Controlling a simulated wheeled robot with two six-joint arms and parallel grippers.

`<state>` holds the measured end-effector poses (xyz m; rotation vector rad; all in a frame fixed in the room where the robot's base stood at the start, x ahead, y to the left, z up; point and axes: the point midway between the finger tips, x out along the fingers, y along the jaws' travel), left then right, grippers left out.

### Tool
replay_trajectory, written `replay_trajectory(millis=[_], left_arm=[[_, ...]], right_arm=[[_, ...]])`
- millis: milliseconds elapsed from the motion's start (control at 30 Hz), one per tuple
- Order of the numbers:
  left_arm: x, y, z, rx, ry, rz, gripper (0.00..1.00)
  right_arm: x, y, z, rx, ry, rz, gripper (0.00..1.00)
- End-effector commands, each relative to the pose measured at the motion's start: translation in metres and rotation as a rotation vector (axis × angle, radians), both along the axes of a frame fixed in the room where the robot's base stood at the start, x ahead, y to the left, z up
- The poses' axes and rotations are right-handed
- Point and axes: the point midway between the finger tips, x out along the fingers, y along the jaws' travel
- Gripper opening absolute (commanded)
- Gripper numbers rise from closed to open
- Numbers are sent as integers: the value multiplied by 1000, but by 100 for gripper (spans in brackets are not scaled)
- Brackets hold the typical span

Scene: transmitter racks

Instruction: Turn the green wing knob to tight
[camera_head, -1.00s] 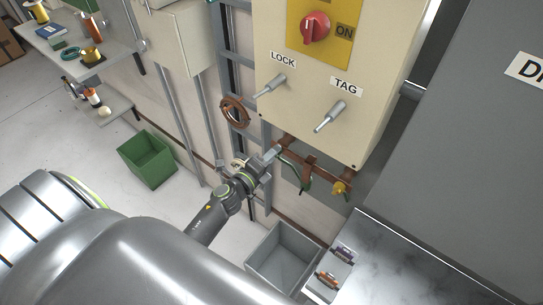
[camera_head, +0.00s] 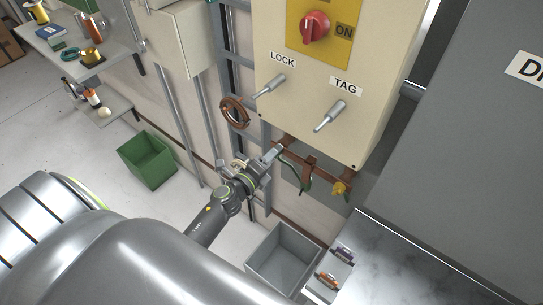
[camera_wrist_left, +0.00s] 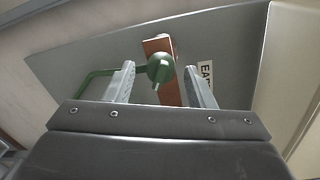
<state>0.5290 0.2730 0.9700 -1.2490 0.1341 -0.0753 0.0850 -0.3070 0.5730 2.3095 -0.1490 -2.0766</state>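The green wing knob (camera_wrist_left: 160,68) sits in front of a copper bar in the left wrist view, with a green cable or rod (camera_wrist_left: 92,80) running left from it. My left gripper (camera_wrist_left: 163,80) is open, with one finger on each side of the knob; whether either finger touches it I cannot tell. In the head view my left gripper (camera_head: 277,150) reaches to the copper bar (camera_head: 310,168) below the cabinet, and the knob is hidden there behind it. My right gripper is not in view.
Above is the beige cabinet (camera_head: 300,115) with LOCK (camera_head: 270,86) and TAG (camera_head: 331,115) pegs and a red switch (camera_head: 314,27). A grey bin (camera_head: 284,258) stands below right. A green bin (camera_head: 146,158) is on the floor at left. A brown ring (camera_head: 235,112) hangs on the frame.

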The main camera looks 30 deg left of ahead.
Motion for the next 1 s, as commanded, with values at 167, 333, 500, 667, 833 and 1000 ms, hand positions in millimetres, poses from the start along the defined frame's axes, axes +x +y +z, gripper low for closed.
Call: replay_trajectory(millis=[167, 333, 500, 667, 833, 1000], left_arm=[[0, 0, 1, 0, -1, 0, 50], [-10, 2, 1, 0, -1, 0, 50], [-40, 6, 1, 1, 1, 0, 50], [-74, 10, 1, 0, 1, 0, 50], [-109, 15, 2, 1, 2, 1, 50], [-140, 18, 4, 1, 1, 0, 50]], right_arm=[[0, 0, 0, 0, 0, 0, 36], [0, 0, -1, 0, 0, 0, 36], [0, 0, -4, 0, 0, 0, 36], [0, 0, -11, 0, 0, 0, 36], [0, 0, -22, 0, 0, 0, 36], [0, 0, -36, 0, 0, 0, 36]])
